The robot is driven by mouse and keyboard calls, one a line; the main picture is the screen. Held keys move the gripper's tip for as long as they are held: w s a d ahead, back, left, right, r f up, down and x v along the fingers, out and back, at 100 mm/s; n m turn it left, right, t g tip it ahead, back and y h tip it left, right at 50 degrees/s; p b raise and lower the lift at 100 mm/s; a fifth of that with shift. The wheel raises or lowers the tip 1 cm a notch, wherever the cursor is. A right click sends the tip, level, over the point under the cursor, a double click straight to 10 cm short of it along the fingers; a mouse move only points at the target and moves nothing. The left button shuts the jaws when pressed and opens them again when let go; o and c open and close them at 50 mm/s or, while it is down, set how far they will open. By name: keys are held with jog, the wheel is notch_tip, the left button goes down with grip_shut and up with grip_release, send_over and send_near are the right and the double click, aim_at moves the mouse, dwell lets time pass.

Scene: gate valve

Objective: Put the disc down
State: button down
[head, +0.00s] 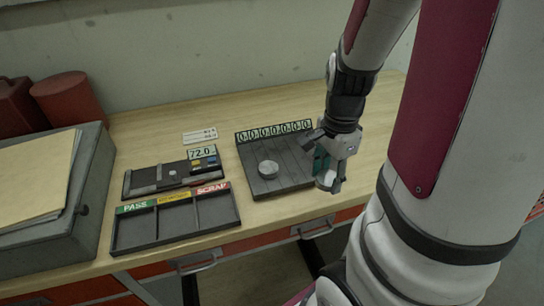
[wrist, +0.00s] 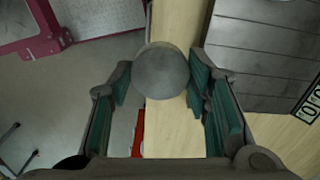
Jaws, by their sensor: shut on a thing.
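A grey round disc (wrist: 162,70) is between my gripper's teal-padded fingers in the wrist view. My gripper (head: 329,178) is shut on it, just right of a dark slatted board (head: 290,182) and over the table's front edge area. The disc shows only partly in the head view (head: 326,181), behind the fingers. A second pale grey disc (head: 269,168) lies on the slatted board, left of its middle.
A dark three-compartment tray (head: 176,226) labelled PASS, a yellow middle label and SCRAP stands at the front left, its compartments empty. Behind it is a gauge (head: 172,175) with a display reading 72.0. A grey case (head: 88,190) stands at far left. Bare wood (head: 270,208) lies in front of the board.

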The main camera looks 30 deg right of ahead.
jog(key=w+a, duration=0.2)
jog(key=w, duration=0.1)
jog(key=w+a, duration=0.5)
jog(key=w, duration=0.1)
jog(key=shift+w+a, duration=0.15)
jog(key=w+a, duration=0.2)
jog(key=a, duration=0.6)
jog(key=w+a+f, duration=0.1)
jog(key=w+a, duration=0.2)
jog(key=a, duration=0.5)
jog(key=w+a, duration=0.3)
jog(key=a, duration=0.5)
jog(key=shift+w+a+f, duration=0.15)
send_over(145, 178)
jog(key=shift+w+f+b, duration=0.2)
jog(key=shift+f+b, duration=0.1)
jog(key=shift+f, duration=0.5)
notch_tip(145, 178, down, 2)
jog(key=shift+s+f+p, duration=0.15)
jog(key=shift+f+p, duration=0.1)
jog(key=shift+p, duration=0.15)
jog(key=shift+f, duration=0.45)
jog(key=shift+f, duration=0.1)
jog(key=c, duration=0.9)
grip_release()
jog(key=shift+o, duration=0.2)
